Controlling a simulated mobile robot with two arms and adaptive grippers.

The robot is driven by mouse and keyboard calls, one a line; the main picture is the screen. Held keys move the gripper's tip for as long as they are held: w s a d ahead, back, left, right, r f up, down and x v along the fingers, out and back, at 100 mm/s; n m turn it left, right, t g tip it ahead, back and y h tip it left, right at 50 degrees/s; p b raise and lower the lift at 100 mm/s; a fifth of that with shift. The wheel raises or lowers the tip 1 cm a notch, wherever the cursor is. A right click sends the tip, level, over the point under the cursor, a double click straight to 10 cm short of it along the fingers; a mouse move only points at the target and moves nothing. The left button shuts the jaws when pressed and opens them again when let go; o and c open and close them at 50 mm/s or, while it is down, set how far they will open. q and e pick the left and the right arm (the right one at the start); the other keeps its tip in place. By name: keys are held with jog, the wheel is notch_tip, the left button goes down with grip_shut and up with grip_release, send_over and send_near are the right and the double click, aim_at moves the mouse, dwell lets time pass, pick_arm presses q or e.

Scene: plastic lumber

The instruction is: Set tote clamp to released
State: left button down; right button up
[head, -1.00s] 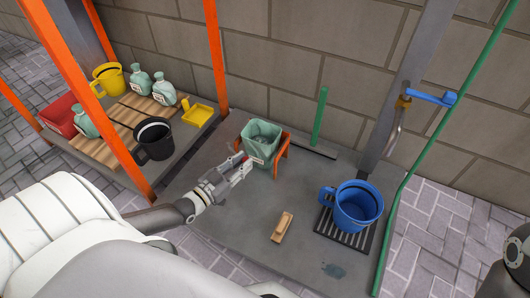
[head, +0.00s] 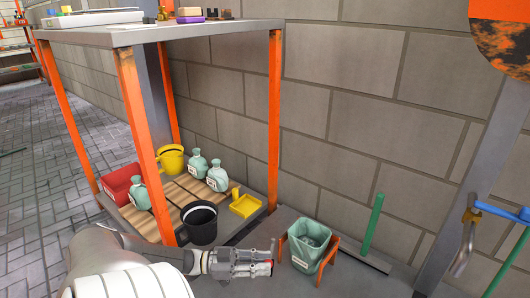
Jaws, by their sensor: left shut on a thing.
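A grey-green tote (head: 309,243) stands on the low grey platform near the wall. An orange clamp frame (head: 328,254) holds it at both sides. My left gripper (head: 270,262) reaches in from the lower left, just left of the tote. Its fingers are shut at the clamp's left side. What lies between the fingertips is too small to make out clearly; it appears to be part of the tote clamp. My right gripper is out of view.
An orange-posted shelf (head: 130,120) stands to the left, holding a black bucket (head: 200,224), a yellow jug (head: 171,160), several bottles and a red bin (head: 120,184). A green pole (head: 372,224) stands right of the tote. A block wall closes the back.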

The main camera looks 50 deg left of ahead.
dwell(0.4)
pick_arm(q)
jog(key=c, duration=1.3)
grip_release()
jog(key=shift+o, duration=0.2)
jog(key=shift+r, duration=0.1)
notch_tip(320, 180, up, 10)
jog(key=shift+f, duration=0.2)
